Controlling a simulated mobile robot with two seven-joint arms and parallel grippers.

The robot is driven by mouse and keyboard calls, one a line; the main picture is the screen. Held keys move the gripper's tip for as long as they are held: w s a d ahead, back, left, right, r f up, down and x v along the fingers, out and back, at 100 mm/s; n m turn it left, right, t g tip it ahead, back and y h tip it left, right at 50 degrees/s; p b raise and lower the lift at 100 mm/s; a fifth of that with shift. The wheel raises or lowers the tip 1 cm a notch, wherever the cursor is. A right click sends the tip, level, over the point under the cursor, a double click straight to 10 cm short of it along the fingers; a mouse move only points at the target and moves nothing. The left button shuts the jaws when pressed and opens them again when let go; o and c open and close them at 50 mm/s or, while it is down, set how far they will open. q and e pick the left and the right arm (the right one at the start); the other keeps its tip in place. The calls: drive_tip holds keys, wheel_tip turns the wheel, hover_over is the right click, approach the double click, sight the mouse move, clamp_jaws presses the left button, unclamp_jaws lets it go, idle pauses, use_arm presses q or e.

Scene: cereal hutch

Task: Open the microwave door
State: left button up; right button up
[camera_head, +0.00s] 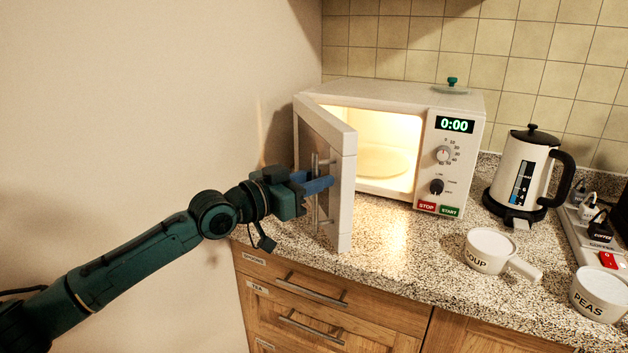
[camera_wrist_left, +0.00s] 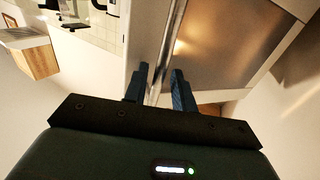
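The white microwave (camera_head: 463,103) stands on the counter with its door (camera_head: 342,200) swung well open to the left. Its lit interior and round plate (camera_head: 380,162) show. My left gripper (camera_head: 322,184) is at the outer face of the door, at the upright metal handle (camera_head: 317,215). In the left wrist view the handle bar (camera_wrist_left: 168,45) runs between the two blue fingers of my left gripper (camera_wrist_left: 160,82). The fingers stand apart, with a visible gap beside the bar, so they are around it rather than closed on it. My right gripper is not in view.
A kettle (camera_head: 521,172), a soup cup (camera_head: 488,250), a peas cup (camera_head: 598,294) and a power strip (camera_head: 597,240) stand to the right on the speckled counter (camera_head: 400,255). A wall is close on the left; drawers (camera_head: 310,305) are below.

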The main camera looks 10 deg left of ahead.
use_arm(q)
wheel_tip(320, 180, up, 10)
drive_tip(key=shift+r, duration=0.1)
idle(0.5)
